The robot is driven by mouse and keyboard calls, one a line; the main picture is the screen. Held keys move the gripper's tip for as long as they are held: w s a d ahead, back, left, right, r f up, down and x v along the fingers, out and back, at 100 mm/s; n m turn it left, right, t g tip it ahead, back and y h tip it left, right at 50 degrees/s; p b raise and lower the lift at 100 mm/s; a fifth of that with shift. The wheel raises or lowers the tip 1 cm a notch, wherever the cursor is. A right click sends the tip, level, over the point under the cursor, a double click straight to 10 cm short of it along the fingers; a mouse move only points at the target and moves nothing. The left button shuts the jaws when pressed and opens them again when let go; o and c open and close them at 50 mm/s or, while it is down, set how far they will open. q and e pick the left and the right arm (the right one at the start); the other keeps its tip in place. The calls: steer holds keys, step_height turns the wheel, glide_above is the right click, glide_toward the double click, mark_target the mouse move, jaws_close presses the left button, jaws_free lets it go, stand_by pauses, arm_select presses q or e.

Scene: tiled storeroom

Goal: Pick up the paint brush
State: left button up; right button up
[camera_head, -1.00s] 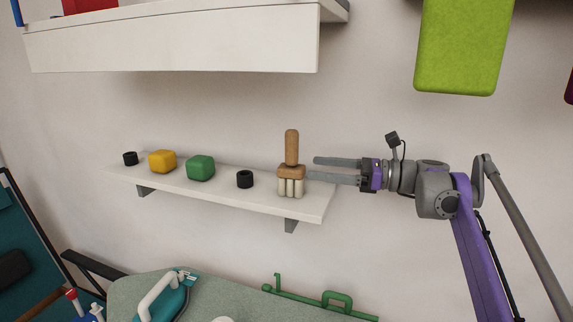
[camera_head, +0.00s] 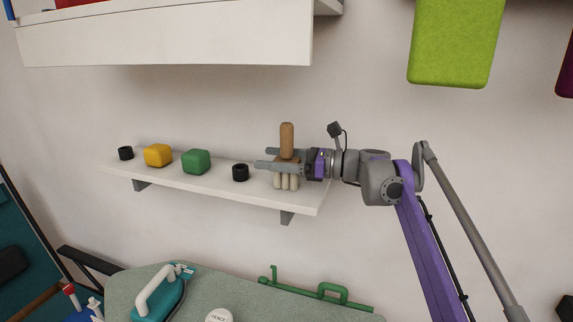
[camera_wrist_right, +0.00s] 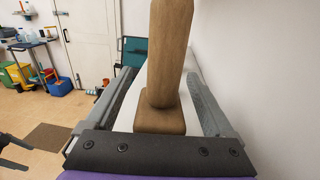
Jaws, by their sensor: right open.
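The paint brush (camera_head: 287,142) stands upright on the small white wall shelf (camera_head: 213,186), wooden handle up and pale bristles down, near the shelf's right end. My right gripper (camera_head: 262,159) reaches in from the right, its two fingers open on either side of the brush. The near finger crosses in front of the brush's wooden block and hides part of it. In the right wrist view the brush handle and block (camera_wrist_right: 166,70) stand between the two open fingers, with space visible on both sides.
Left of the brush on the shelf are a black ring (camera_head: 240,172), a green block (camera_head: 196,161), a yellow block (camera_head: 158,155) and another black ring (camera_head: 125,153). A larger white shelf (camera_head: 165,42) hangs above. A green-grey surface (camera_head: 255,297) lies below.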

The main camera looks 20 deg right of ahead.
jaws_close()
stand_by(0.3)
steer(key=shift+r, duration=0.1)
